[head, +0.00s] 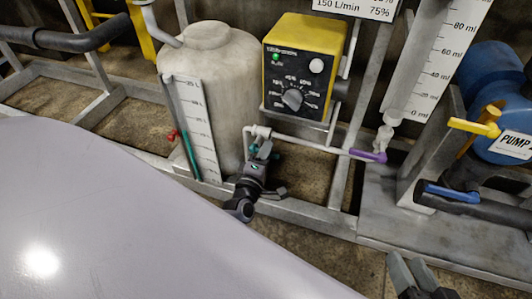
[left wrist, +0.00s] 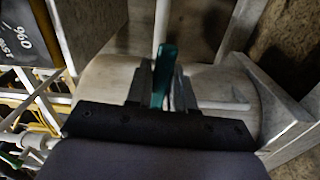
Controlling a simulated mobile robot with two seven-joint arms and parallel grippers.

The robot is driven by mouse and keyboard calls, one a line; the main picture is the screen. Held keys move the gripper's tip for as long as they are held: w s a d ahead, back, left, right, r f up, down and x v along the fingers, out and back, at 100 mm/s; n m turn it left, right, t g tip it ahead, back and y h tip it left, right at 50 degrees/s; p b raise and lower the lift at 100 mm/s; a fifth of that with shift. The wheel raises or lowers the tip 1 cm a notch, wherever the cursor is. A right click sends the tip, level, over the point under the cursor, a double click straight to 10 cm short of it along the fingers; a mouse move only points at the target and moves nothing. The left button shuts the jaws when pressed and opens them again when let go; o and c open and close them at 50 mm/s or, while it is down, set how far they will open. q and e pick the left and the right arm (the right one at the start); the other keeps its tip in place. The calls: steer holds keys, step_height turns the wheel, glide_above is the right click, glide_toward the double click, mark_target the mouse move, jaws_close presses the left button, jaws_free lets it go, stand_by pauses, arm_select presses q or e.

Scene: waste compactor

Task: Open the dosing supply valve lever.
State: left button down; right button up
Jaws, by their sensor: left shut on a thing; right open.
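A teal lever (left wrist: 161,78) stands between the fingers of my left gripper (left wrist: 160,90) in the left wrist view. The fingers are shut on it, and its free end reaches past their tips, roughly in line with a pale pipe (left wrist: 162,22). In the head view my left gripper (head: 262,158) is at the pale pipework below the yellow dosing pump (head: 300,35), just right of the white tank (head: 222,90). There the gripper hides most of the lever. My right gripper (head: 413,272) is open and empty at the bottom edge, lower right.
A purple lever (head: 369,156) sits under the graduated column (head: 452,55). Yellow (head: 474,127) and blue (head: 452,192) levers are near the blue pump (head: 497,90) at right. A grey metal frame rail (head: 300,215) runs below my left gripper. A pale lilac surface fills the lower left.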

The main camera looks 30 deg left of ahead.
mark_target(269, 101)
arm_select(q)
steer(key=shift+r+n, duration=0.15)
steer(key=shift+n, duration=0.45)
steer(key=c, duration=1.1)
jaws_free()
steer(key=shift+o, duration=0.2)
steer(key=shift+r, duration=0.15)
arm_select(e)
steer(key=shift+r, duration=0.15)
